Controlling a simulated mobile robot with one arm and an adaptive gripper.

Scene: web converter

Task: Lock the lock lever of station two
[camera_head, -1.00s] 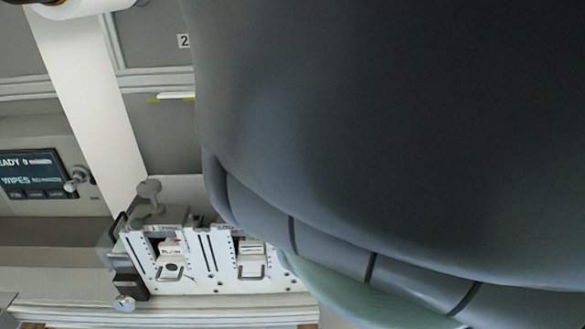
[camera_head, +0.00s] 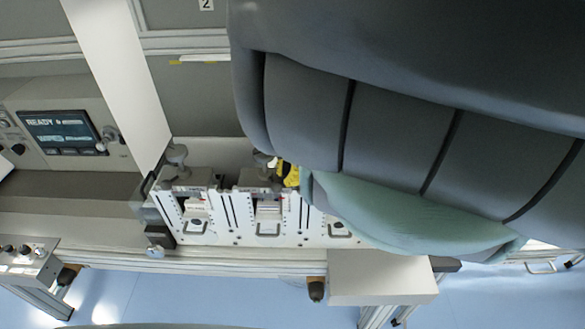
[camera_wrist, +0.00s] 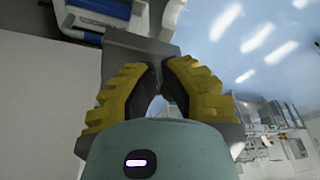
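In the head view, white slotted plates with wire handles run side by side along the machine. A grey clamp with a round knob (camera_head: 177,153) stands behind the left plate. A second grey knobbed clamp (camera_head: 264,160) stands behind the middle plate. I cannot tell which part is the lock lever of station two. The yellow fingers of my gripper (camera_head: 289,173) show just right of the second clamp, mostly hidden by my arm. In the wrist view, my gripper (camera_wrist: 159,66) has its fingertips drawn nearly together in front of a grey part (camera_wrist: 140,46). Contact is unclear.
A "2" label (camera_head: 206,4) is on the back panel. A display (camera_head: 58,132) is at left. A white box (camera_head: 382,277) stands out below the plates at the front. Blue floor (camera_head: 200,300) shows below. My arm covers the upper right.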

